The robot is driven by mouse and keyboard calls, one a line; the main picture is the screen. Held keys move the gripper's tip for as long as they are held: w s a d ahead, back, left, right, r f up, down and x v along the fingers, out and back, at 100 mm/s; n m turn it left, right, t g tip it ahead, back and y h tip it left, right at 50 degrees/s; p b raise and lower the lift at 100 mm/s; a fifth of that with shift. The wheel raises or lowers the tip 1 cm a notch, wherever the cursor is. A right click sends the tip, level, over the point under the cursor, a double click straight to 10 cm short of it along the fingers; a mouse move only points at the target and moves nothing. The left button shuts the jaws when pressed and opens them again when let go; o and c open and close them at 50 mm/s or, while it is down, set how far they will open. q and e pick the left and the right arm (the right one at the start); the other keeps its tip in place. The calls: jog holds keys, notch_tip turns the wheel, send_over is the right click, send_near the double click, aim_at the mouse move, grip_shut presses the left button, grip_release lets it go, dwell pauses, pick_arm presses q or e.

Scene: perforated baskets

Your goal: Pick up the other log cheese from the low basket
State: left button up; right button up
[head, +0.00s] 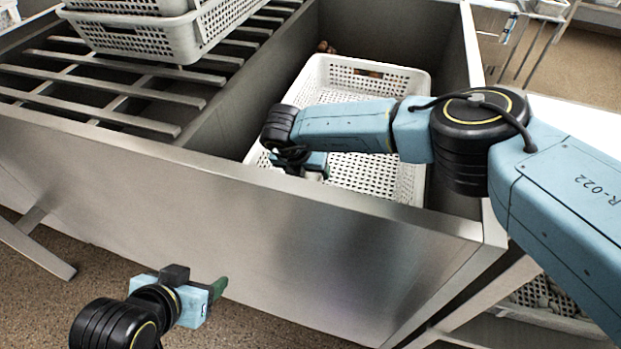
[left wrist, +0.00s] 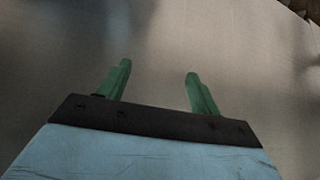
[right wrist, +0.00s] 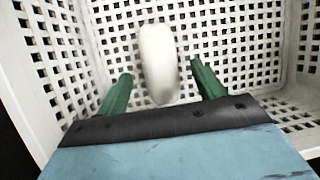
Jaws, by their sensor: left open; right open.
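The low basket (head: 408,97) is white and perforated and sits down inside a metal sink or trough. The log cheese (right wrist: 158,62), a white rounded cylinder, lies in the basket in the right wrist view, ahead of and between the fingers. My right gripper (right wrist: 158,85) is open above it, inside the basket; I cannot tell whether the fingers reach around it. In the head view my right arm hides most of the cheese. My left gripper (left wrist: 157,78) is open and empty, facing the metal front; in the head view it is low at left (head: 219,288).
The basket walls (right wrist: 25,70) rise close around my right gripper. A metal trough wall (head: 250,215) stands between my two grippers. Slatted racks (head: 110,90) with another white basket (head: 165,35) are at upper left. The floor at lower left is free.

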jog(key=shift+b+x, duration=0.5)
jog(key=shift+x, duration=0.6)
pick_arm(q)
jog(key=w+r+t, duration=0.1)
jog(key=w+d+r+t, duration=0.1)
jog(key=w+d+r+t+h, duration=0.1)
jog(key=w, duration=0.1)
jog(key=shift+w+r+t, duration=0.1)
jog(key=shift+r+t, duration=0.25)
jog(key=shift+t, duration=0.05)
pick_arm(e)
jog(key=shift+w, duration=0.1)
jog(key=c, duration=1.2)
